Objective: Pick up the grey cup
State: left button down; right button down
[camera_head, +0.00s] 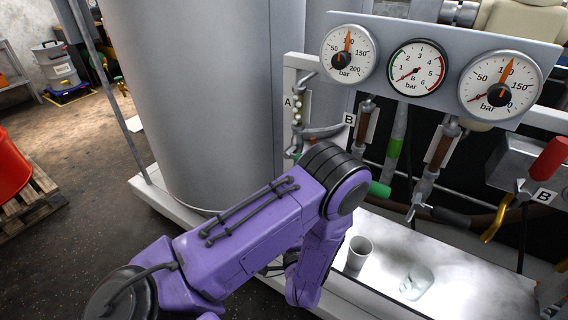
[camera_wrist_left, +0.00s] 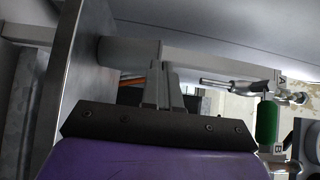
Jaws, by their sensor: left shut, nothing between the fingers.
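The grey cup (camera_head: 359,253) stands upright on the white ledge below the gauges in the head view. My left arm comes in from the left, and its forearm hangs down just left of the cup. In the head view the left gripper is hidden behind the arm. The left wrist view shows the left gripper (camera_wrist_left: 164,72) with its fingers together and empty. The cup cannot be made out in the wrist view. My right gripper is in neither view.
Above are a panel with three gauges (camera_head: 416,67), pipes and a green handle (camera_head: 379,189). A large grey tank (camera_head: 200,100) stands behind my arm. A red drum (camera_head: 10,170) is at left.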

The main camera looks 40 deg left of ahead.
pick_arm(q)
jog(key=p+v, duration=0.1)
jog(key=v, duration=0.4)
jog(key=shift+s+d, duration=0.2)
jog(key=shift+s, duration=0.2)
jog(key=shift+f, duration=0.1)
jog(key=s+a+f+n+g+h, duration=0.2)
jog(key=s+f+n+h, duration=0.45)
jog(key=f, duration=0.25)
jog(key=s+d+f+n+g+h, duration=0.1)
jog(key=s+f+n+g+h, duration=0.1)
jog(key=s, duration=0.4)
jog(key=s+d+f+n+g+h, duration=0.2)
jog(key=s+f+n+h, duration=0.1)
jog(key=s+n, duration=0.2)
jog(key=shift+s+g, duration=0.4)
jog(key=shift+s, duration=0.05)
